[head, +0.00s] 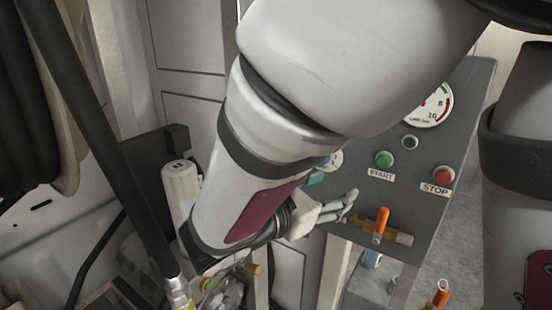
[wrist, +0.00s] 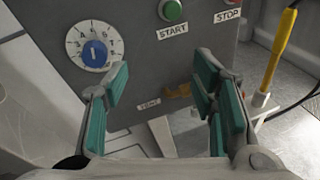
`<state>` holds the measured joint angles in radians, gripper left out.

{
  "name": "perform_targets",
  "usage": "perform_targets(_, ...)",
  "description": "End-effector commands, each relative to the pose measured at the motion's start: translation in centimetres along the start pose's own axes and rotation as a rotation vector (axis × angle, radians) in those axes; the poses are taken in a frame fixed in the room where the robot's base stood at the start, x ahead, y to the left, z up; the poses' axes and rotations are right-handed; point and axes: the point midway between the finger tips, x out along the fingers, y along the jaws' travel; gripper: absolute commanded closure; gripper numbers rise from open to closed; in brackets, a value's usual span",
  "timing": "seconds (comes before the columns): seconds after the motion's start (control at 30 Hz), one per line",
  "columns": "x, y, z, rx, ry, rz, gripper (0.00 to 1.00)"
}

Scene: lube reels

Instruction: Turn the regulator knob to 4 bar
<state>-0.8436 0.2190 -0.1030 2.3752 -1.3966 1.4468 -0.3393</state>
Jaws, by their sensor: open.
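The regulator knob (wrist: 95,52) is a small blue knob at the centre of a round white numbered dial on the grey panel (wrist: 130,40). In the wrist view it lies at upper left, beyond and left of the left finger. Its exact setting is too small to read. In the head view only a sliver of the dial (head: 335,160) shows beside my arm. My gripper (wrist: 160,85) has green-padded fingers spread wide with nothing between them. In the head view my gripper (head: 335,208) is in front of the panel's lower left, below the dial and apart from it.
A green START button (head: 384,159) and a red STOP button (head: 444,175) sit right of the dial. A pressure gauge (head: 436,104) is above them, partly hidden by my arm. An orange-handled valve (head: 381,223) projects below. A black hose (head: 100,140) runs down at left.

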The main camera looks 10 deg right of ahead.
Motion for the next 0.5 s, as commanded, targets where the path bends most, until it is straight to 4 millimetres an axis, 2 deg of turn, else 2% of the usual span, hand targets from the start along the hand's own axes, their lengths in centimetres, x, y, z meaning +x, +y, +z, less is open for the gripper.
perform_targets(0.03, -0.8, 2.0, -1.5, -0.061, -0.04, 0.074, 0.48)
perform_targets(0.1, -1.9, 4.0, -2.5, -0.117, -0.086, 0.153, 0.48)
perform_targets(0.2, -3.0, 5.7, -3.3, -0.165, -0.126, 0.225, 0.48)
perform_targets(0.37, -3.0, 6.6, -3.5, -0.184, -0.145, 0.256, 0.48)
perform_targets(0.5, -1.2, 7.0, -3.2, -0.181, -0.145, 0.25, 0.48)
